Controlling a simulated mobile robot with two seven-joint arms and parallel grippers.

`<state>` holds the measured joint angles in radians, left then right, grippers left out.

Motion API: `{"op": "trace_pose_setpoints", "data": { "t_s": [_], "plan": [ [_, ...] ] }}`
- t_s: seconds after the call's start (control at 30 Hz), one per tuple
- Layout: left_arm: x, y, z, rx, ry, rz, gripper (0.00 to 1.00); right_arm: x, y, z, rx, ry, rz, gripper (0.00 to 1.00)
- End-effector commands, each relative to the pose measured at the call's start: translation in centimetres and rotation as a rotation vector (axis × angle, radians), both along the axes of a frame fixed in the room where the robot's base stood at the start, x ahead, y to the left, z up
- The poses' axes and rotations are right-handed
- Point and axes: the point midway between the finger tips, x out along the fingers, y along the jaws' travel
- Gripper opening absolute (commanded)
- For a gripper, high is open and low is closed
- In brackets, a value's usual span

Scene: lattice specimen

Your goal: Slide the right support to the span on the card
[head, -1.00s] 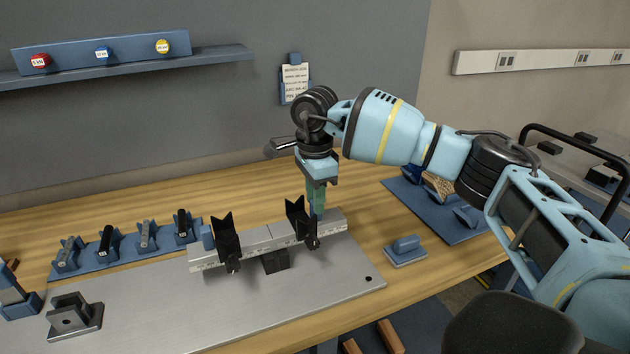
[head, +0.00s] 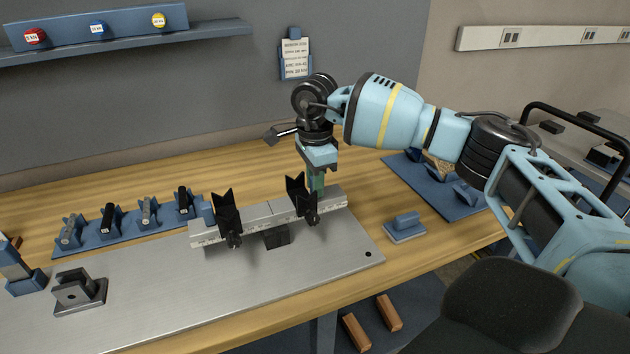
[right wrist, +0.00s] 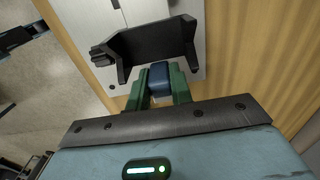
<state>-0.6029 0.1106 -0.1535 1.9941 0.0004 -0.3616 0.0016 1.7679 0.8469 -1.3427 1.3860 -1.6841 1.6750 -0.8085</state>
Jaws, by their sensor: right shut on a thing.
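The right support (head: 297,195), a black V-notched block, stands on the grey beam rail (head: 340,200) near its right end. It also shows in the right wrist view (right wrist: 152,45). My right gripper (head: 317,186) reaches down just behind it. In the right wrist view its green fingers (right wrist: 160,87) are shut on the support's blue tab (right wrist: 160,78). The left support (head: 227,216) stands farther left on the rail. The card (head: 295,58) hangs on the back wall; its print is too small to read surely. My left gripper is not in view.
A blue rack (head: 105,240) with several specimens lies left of the rail. A small blue holder (head: 404,229) and a blue mat (head: 465,222) lie to the right.

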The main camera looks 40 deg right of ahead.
Motion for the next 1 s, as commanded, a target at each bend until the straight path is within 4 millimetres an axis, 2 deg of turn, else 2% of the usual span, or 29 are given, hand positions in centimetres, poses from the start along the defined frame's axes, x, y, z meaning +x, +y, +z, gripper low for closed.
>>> {"op": "trace_pose_setpoints", "data": {
  "t_s": [1.0],
  "plan": [
    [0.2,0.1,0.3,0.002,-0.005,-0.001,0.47,-0.4,-1.8,0.0,-0.002,0.0,-0.004,0.0]
  ]
}}
